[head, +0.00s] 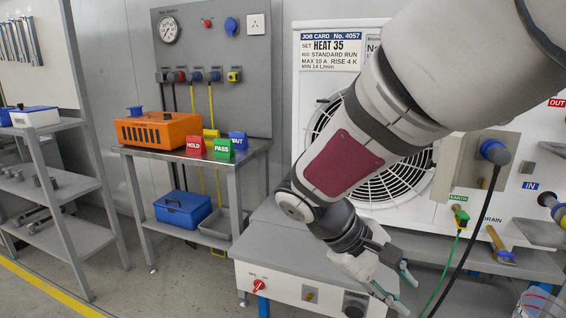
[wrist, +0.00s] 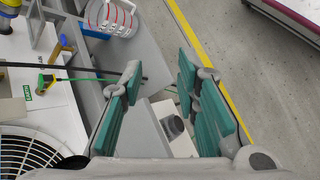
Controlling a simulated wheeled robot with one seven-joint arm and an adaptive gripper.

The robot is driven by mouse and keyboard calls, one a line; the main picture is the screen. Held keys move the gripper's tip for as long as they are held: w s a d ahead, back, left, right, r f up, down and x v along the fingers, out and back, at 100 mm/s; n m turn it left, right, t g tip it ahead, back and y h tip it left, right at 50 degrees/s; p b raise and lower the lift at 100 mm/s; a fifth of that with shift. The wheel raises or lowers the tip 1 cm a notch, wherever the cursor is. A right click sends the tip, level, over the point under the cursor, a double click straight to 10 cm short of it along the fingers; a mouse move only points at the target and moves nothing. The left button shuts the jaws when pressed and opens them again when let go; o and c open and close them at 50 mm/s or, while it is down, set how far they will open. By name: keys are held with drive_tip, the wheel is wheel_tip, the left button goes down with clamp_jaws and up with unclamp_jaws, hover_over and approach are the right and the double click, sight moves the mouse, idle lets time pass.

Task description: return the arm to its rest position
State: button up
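My arm reaches across the right side of the head view, in front of the white unit with a round fan grille (head: 400,182). Its gripper (head: 394,282) points down and to the right, just above the right end of the grey-topped bench unit (head: 270,248). In the wrist view my gripper (wrist: 160,75) shows teal finger pads standing apart. Nothing is held between them; part of the bench unit's front and a dark round knob (wrist: 173,126) show through the gap below.
A green cable (head: 440,272) and a black cable hang close to my gripper. An orange box (head: 158,131), HOLD, PASS and WAIT blocks (head: 222,148) stand on the left table. A job card (head: 331,49) reads HEAT 35. A grey shelf rack (head: 62,200) stands far left. Floor between is clear.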

drive_tip(key=s+r+m+y, duration=0.2)
drive_tip(key=s+y, duration=0.1)
drive_tip(key=s, duration=0.5)
drive_tip(key=s+r+m+t+y, duration=0.1)
drive_tip(key=s+m+y, duration=0.15)
drive_tip(key=s, duration=0.55)
drive_tip(key=s+r+m+y, duration=0.2)
drive_tip(key=s+y, duration=0.1)
drive_tip(key=s, duration=0.4)
wheel_tip(320, 180, up, 29)
drive_tip(key=t+p, duration=0.4)
drive_tip(key=p, duration=2.3)
drive_tip(key=shift+s+d+f, duration=0.15)
